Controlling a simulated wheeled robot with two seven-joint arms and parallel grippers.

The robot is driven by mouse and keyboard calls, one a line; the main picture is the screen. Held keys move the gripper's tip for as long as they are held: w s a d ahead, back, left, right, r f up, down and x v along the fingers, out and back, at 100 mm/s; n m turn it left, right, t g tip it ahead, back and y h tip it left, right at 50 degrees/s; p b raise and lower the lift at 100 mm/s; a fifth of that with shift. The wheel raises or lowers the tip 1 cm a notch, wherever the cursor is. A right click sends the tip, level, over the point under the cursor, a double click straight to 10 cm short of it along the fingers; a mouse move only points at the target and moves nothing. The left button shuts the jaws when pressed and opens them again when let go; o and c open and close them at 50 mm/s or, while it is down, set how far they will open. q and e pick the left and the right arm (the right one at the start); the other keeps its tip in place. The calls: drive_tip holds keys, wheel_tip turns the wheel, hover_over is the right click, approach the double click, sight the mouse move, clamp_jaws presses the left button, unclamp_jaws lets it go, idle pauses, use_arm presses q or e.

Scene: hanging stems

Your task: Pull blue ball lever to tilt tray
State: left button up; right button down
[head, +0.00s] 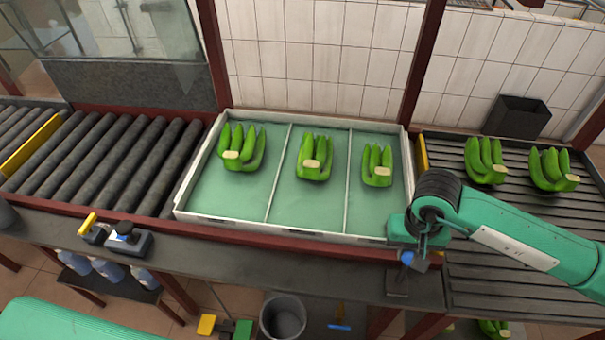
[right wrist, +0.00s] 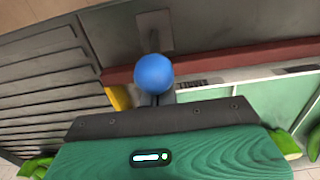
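The tray (head: 283,236) is white-rimmed with a green floor and three compartments, each holding a green banana bunch. It looks level. The blue ball lever (head: 407,257) stands at the front right of the tray, above a dark plate (head: 397,284). My right gripper (head: 416,246) is at the ball, and its fingers are mostly hidden. In the right wrist view the blue ball (right wrist: 153,73) sits just beyond the gripper body, with only dark bits of fingers (right wrist: 150,98) showing beside it. Whether they touch or grip the ball is unclear. My left gripper is out of view.
A roller conveyor (head: 110,160) lies left of the tray. A slatted surface (head: 520,225) with two banana bunches (head: 485,160) (head: 552,169) and a dark box (head: 516,117) lies right. Two small devices (head: 128,238) (head: 92,230) sit on the front ledge. A bucket (head: 283,316) stands below.

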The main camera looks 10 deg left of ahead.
drive_tip(key=shift+s+f+b, duration=0.1)
drive_tip(key=shift+s+b, duration=0.45)
drive_tip(key=shift+s, duration=1.4)
drive_tip(key=shift+w+b, duration=0.4)
drive_tip(key=shift+b, duration=0.25)
drive_tip(key=shift+w, duration=0.1)
drive_tip(key=shift+w+r, duration=0.1)
drive_tip(key=shift+r, duration=0.2)
wheel_tip(320, 180, up, 10)
drive_tip(key=shift+f+p, duration=0.15)
drive_tip(key=shift+p, duration=1)
drive_tip(key=shift+f, duration=0.1)
